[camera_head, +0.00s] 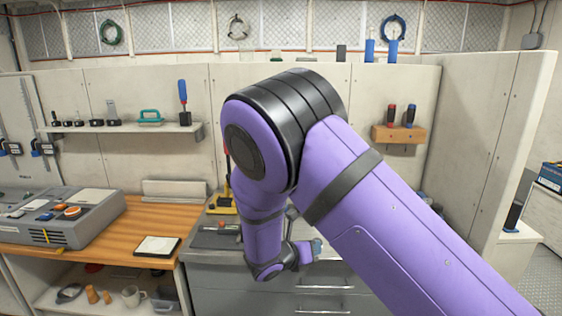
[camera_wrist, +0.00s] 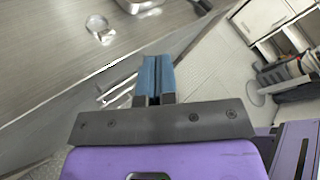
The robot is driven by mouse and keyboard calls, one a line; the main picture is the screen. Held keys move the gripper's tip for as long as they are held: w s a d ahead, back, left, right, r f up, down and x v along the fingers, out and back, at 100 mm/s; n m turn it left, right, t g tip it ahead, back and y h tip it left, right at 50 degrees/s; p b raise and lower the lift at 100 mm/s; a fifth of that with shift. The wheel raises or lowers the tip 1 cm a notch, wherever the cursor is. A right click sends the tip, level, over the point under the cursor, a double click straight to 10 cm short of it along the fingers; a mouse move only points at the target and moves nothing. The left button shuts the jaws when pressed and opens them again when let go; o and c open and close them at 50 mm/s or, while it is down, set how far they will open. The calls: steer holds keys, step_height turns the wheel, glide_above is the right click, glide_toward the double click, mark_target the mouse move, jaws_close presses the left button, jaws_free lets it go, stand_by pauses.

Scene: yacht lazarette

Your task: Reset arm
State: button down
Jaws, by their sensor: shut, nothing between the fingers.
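My purple arm crosses the middle and right of the head view, bent at the elbow with its forearm hanging down. My gripper (camera_head: 316,247) is at the end of it, in front of the grey drawer counter. In the wrist view my gripper (camera_wrist: 155,75) shows two blue fingertips pressed together, with nothing between them. The fingers are over the counter's front edge and the floor, apart from any object. Part of the counter behind my arm is hidden.
The grey counter (camera_wrist: 50,65) carries a clear ring-shaped item (camera_wrist: 98,27) near its edge. A wooden bench (camera_head: 100,240) with a grey console (camera_head: 85,222) stands at left. A shelf (camera_head: 130,128) holds several tools. A pale partition (camera_head: 480,140) stands at right. Open floor (camera_wrist: 215,85) lies beside the counter.

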steer(key=s+d+r+m+g+y, duration=0.2)
steer(key=s+d+r+m+g, duration=0.3)
steer(key=d+r+m, duration=0.45)
steer(key=s+d+r+m+g+y, duration=0.2)
steer(key=s+d+r+m+g, duration=0.1)
steer(key=s+d+r+m, duration=0.6)
steer(key=s+d+r+m+t+y, duration=0.1)
steer(key=s+r+m+t+y, duration=0.1)
steer(key=s+r+m, duration=0.4)
steer(key=s+d+r+m+t+y, duration=0.2)
steer(key=s+r+m+y, duration=0.3)
steer(key=s, duration=0.9)
steer(key=r+m, duration=0.1)
steer(key=m, duration=0.1)
steer(key=shift+m, duration=0.35)
